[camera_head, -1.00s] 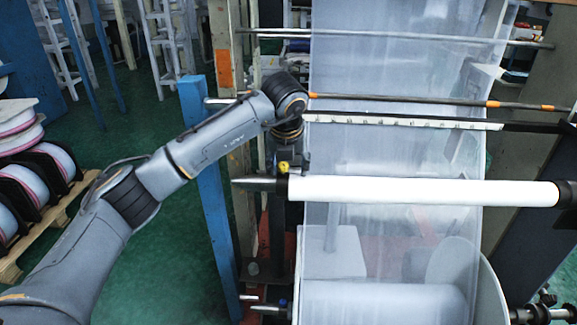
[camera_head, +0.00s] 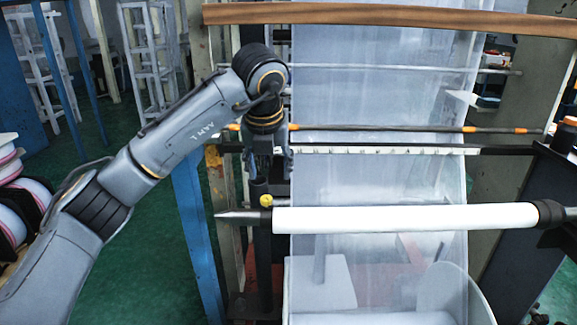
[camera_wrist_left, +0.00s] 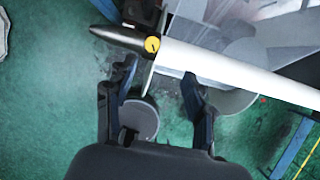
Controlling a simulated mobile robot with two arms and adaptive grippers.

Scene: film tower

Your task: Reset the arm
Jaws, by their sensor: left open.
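My left arm comes in from the left in the head view, and its left gripper (camera_head: 268,165) points down beside the left edge of the clear film. The left wrist view shows the two dark fingers of this gripper (camera_wrist_left: 158,82) apart, with nothing between them but floor and a round grey part below. The white roller (camera_head: 405,217) lies level across the machine, its dark pointed shaft end below the gripper in the head view. In the left wrist view the roller (camera_wrist_left: 235,75) passes ahead of the fingertips, apart from them. My right gripper is not in view.
Clear film (camera_head: 375,100) hangs down the frame behind the roller. A rod with orange bands (camera_head: 400,128) and a wooden bar (camera_head: 400,15) cross above. A blue post (camera_head: 198,235) stands below my forearm. Green floor (camera_head: 140,260) is open at lower left.

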